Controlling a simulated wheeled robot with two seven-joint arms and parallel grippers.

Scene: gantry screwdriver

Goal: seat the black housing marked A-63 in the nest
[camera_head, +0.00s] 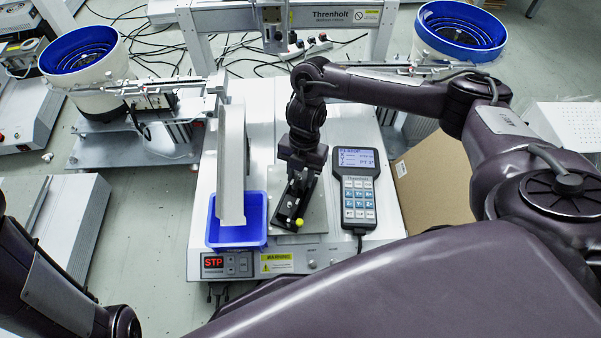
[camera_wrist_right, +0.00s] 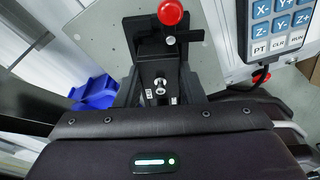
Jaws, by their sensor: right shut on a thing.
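My right gripper (camera_head: 296,190) points down over a grey metal plate (camera_head: 317,215) on the white machine bed. In the right wrist view the gripper (camera_wrist_right: 160,88) is shut on a black housing (camera_wrist_right: 158,70), which has a bright metal piece in its middle. The A-63 mark cannot be read. The nest is mostly hidden by the gripper and the dark parts around it, so I cannot tell whether the housing is seated. My left gripper is not in view.
A blue bin (camera_head: 212,232) and a tall grey panel (camera_head: 232,165) stand close left of my right gripper. A keypad pendant (camera_head: 357,190) lies close on the right. A gantry beam (camera_head: 225,18) crosses behind. A front display (camera_head: 213,262) reads STP.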

